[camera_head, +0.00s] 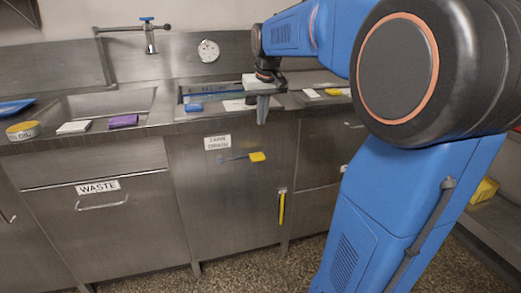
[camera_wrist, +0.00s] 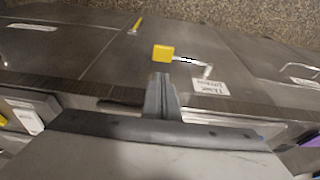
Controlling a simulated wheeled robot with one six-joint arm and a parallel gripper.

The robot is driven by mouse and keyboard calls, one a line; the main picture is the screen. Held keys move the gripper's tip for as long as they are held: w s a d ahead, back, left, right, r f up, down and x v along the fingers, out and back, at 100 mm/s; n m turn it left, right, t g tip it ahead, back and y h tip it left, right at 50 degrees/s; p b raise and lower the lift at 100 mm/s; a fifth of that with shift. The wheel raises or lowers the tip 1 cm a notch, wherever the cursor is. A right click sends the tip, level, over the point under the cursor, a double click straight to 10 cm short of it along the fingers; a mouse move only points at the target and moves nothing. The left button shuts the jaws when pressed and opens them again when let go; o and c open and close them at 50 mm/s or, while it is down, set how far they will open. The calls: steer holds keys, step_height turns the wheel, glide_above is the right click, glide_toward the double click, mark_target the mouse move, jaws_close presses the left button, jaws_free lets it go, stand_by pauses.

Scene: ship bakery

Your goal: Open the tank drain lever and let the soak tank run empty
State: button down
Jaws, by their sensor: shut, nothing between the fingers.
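The drain lever is a thin grey rod with a yellow grip (camera_head: 257,157), mounted on the steel cabinet front below the counter. The rod runs roughly level, with the grip at its right end. A white label (camera_head: 217,142), apparently about the tank drain, is just above it. In the wrist view the yellow grip (camera_wrist: 163,53) lies just beyond my fingertips. My gripper (camera_head: 262,122) is shut and empty, pointing down in front of the counter edge, above the grip and apart from it. The soak tank (camera_head: 181,98) is the sunken basin above, partly hidden by my arm.
A blue block (camera_head: 194,107) sits by the tank's front edge. A sink (camera_head: 105,103) with a blue-handled tap (camera_head: 148,20) is at left. A yellow vertical strip (camera_head: 282,207) is on the cabinet front, right of the lever. The floor before the cabinets looks clear.

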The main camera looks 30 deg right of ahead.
stand_by(0.3)
glide_above(259, 155)
steer(key=s, duration=0.1)
steer(key=f, duration=1.2)
steer(key=shift+a+f, duration=0.15)
steer(key=shift+a, duration=0.05)
steer(key=shift+f, duration=0.65)
